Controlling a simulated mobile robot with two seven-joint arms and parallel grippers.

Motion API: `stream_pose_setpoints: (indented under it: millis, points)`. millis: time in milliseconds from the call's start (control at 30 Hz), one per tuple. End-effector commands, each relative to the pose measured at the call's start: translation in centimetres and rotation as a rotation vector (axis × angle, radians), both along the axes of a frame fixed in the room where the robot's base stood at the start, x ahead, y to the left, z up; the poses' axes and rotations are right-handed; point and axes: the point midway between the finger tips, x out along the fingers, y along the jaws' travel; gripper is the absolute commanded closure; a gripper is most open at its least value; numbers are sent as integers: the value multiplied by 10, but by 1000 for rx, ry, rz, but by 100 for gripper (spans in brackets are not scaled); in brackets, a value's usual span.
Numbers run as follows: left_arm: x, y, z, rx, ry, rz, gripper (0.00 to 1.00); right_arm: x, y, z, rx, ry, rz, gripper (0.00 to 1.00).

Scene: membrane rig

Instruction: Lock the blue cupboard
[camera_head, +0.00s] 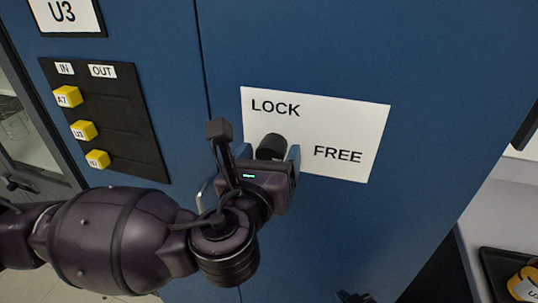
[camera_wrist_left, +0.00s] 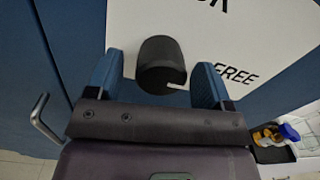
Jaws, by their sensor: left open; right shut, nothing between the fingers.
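The blue cupboard (camera_head: 330,55) fills the middle of the head view. On its door is a white plate (camera_head: 350,115) reading LOCK at upper left and FREE at lower right. A black round knob (camera_head: 271,146) sits on the plate. In the left wrist view the knob (camera_wrist_left: 158,62) has a pale pointer mark directed toward FREE. My left gripper (camera_head: 269,157) is open, its blue fingers on either side of the knob, with gaps visible in the wrist view. Only a small dark part of my right gripper (camera_head: 355,297) shows at the bottom edge; it is shut and empty.
A black panel (camera_head: 128,125) marked IN and OUT holds yellow tagged blocks at left, under a U3 sign (camera_head: 67,15). A metal handle (camera_wrist_left: 42,122) is left of my left gripper. A dark tray (camera_head: 493,268) with a yellow item stands at lower right.

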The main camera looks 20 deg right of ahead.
Motion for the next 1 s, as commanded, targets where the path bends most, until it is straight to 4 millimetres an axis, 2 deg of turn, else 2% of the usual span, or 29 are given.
stream_pose_setpoints:
  millis: [133,467,767,1000]
  points:
    - [0,0,0,0,0,0,26,3,0,1,0,-5,2,100]
    - [0,0,0,0,0,0,75,9,1,4,-1,-16,6,100]
    - [0,0,0,-33,23,1,75,6,1,3,-2,-10,5,100]
    - [-1,0,0,-149,103,1,75,0,-1,2,-2,2,1,100]
